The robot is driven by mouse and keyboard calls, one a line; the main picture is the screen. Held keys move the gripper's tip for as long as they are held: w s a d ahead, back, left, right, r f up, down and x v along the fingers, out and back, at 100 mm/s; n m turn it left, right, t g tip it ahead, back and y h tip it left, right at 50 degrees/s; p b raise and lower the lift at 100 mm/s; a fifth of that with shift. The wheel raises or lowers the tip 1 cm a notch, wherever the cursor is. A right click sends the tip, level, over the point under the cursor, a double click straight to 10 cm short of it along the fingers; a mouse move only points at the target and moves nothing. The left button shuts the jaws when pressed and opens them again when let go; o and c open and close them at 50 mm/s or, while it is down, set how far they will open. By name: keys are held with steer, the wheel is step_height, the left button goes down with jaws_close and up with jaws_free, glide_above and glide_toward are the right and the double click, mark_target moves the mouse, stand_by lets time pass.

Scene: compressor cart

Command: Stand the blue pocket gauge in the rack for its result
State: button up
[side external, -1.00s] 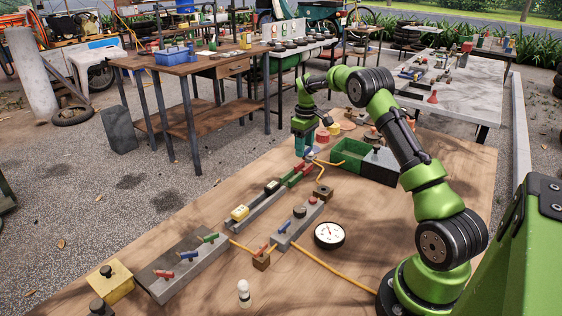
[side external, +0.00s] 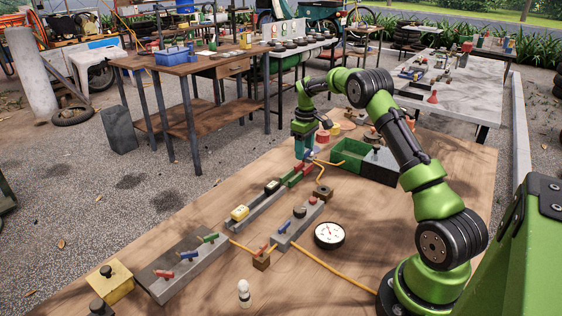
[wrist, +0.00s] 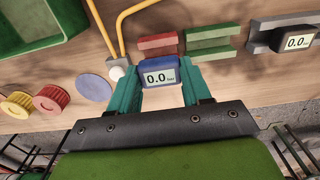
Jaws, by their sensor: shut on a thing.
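The blue pocket gauge (wrist: 158,76) is between the teal fingers of my gripper (wrist: 159,82) in the wrist view, its display reading 0.0 bar. My gripper (side external: 304,150) is shut on it, low over the table's far part in the side view. The rack has a red holder (wrist: 158,45) and a green holder (wrist: 212,42), both empty in the wrist view. The red holder is just beyond the gauge; whether they touch I cannot tell. In the side view, the red holder (side external: 291,180) and green holder (side external: 303,169) stand in line below my gripper, which mostly hides the gauge.
A dark gauge (wrist: 292,41) sits in a grey holder right of the green one. A white-ended yellow hose (wrist: 118,42), a blue disc (wrist: 94,87), red and yellow knobs and a green bin (wrist: 35,30) lie left. A round dial (side external: 329,235) lies nearer the arm's base.

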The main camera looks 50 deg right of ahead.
steer(key=shift+f, duration=1.65)
stand_by(0.4)
steer(key=o, duration=1.2)
steer(key=shift+r, duration=0.1)
step_height(320, 180, up, 17)
steer(key=shift+f, duration=0.1)
